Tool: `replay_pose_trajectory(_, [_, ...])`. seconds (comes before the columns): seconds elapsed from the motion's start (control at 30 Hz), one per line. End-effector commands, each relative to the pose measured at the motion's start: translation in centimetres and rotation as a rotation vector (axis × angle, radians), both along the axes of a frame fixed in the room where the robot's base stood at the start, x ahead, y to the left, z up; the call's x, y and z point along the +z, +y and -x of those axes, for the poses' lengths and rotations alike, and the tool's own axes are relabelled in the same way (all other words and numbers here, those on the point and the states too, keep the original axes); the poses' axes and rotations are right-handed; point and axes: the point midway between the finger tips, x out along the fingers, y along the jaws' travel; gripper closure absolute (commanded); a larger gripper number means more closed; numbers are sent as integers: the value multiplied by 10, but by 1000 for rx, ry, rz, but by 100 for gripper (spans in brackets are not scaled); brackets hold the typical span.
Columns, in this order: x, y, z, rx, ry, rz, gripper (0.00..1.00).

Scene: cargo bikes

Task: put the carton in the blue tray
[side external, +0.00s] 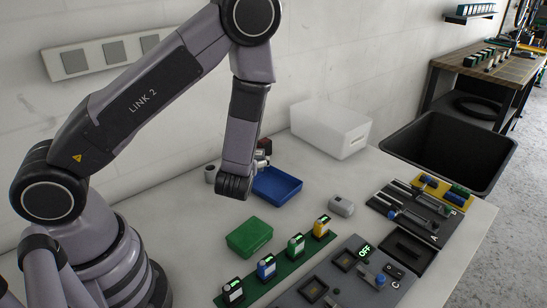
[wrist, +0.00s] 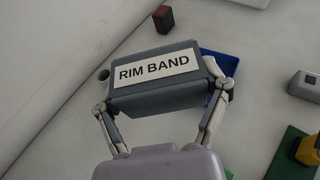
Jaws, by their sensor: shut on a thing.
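The carton (wrist: 155,98) is a dark grey box with a white label reading "RIM BAND". In the wrist view my gripper (wrist: 162,93) is shut on it, with one finger against each end. The blue tray (side external: 277,186) lies on the bench just right of my arm's lower end in the side view. In the wrist view the tray (wrist: 228,66) is behind the carton, partly hidden by it and the right finger. The gripper and carton cannot be made out clearly in the side view. The visible part of the tray looks empty.
A green tray (side external: 249,237) lies in front of the blue one. A grey cylinder (side external: 210,173) and a red-and-black object (wrist: 163,18) stand near the wall. A white box (side external: 331,129) stands at the back. A green strip with several small units crosses the front.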

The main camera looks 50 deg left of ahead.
Motion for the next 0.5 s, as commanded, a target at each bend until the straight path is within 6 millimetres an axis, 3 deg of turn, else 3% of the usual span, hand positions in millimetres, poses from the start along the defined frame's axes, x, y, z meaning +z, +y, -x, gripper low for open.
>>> replay_pose_trajectory(0.23, [-30,10,-66,7,-4,1,65])
replay_pose_trajectory(0.5, [-76,14,-102,5,1,0,65])
